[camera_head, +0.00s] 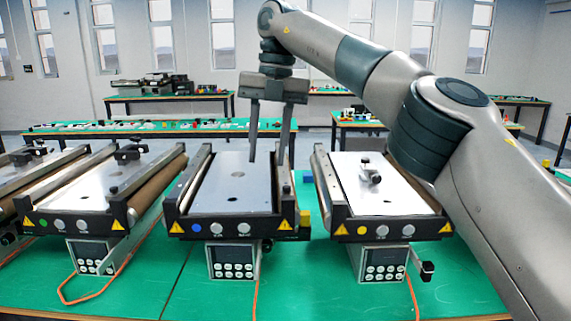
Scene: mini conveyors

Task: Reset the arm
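My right arm comes in from the right side and arches over the mini conveyors. Its gripper (267,150) points down above the back part of the middle conveyor (230,185), the one with a blue dot. The two fingers are spread apart with nothing between them. The fingertips look to be near the right half of that conveyor's plate; I cannot tell the exact height. My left gripper and arm do not show.
The left conveyor (95,190) has a green dot, and the right conveyor (390,190) a yellow dot. Control boxes (234,262) and orange cables are at the front of the green table (190,290). Other tables stand behind.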

